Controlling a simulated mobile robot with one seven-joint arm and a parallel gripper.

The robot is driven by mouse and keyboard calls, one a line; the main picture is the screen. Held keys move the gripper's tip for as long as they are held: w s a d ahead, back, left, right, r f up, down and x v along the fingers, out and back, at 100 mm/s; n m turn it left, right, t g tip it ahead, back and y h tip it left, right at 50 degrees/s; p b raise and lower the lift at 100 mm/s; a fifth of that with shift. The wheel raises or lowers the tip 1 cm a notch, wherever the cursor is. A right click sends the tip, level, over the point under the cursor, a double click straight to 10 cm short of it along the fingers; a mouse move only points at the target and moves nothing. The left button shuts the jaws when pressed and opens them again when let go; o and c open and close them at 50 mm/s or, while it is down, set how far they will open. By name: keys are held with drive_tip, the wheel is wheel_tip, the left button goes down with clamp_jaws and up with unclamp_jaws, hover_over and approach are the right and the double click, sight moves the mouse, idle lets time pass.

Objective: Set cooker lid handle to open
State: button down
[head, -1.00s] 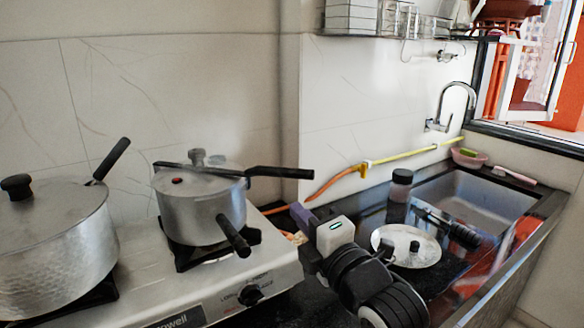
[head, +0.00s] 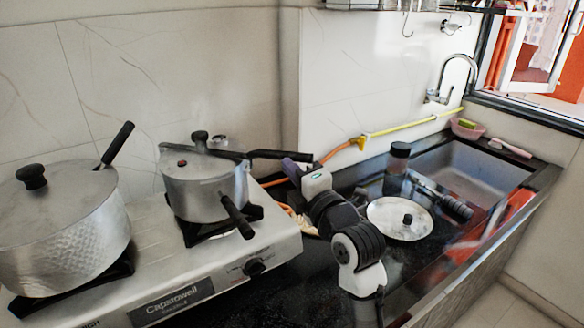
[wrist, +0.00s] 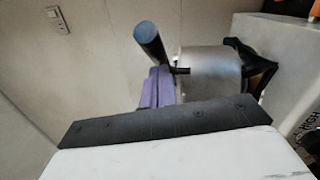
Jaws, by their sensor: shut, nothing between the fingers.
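The silver cooker (head: 200,188) stands on the right burner of the stove. Its black lid handle (head: 280,155) points right, and the lower black body handle (head: 236,216) points toward the front right, so the two are apart at an angle. My gripper (head: 291,166), with purple fingers, is shut and empty close to the outer part of the lid handle. Whether they touch is unclear. In the wrist view my fingers (wrist: 158,87) are beside a dark handle (wrist: 151,44) seen end-on, with the cooker (wrist: 208,74) behind to the right.
A larger hammered pot (head: 62,232) with a lid stands on the left of the stove (head: 285,238). A yellow-orange hose (head: 395,132) runs along the wall.

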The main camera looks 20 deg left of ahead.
sight(298, 161)
drive_tip(key=w+b, duration=0.2)
drive_tip(key=b, duration=0.1)
drive_tip(key=w+b, duration=0.1)
drive_tip(key=b, duration=0.1)
drive_tip(key=shift+w+d+f, duration=0.1)
drive_tip(key=shift+w+f, duration=0.1)
drive_tip(key=shift+f, duration=0.05)
drive_tip(key=shift+w+r, duration=0.25)
drive_tip(key=shift+w, duration=0.1)
drive_tip(key=shift+s+b, duration=0.1)
drive_tip(key=shift+b, duration=0.2)
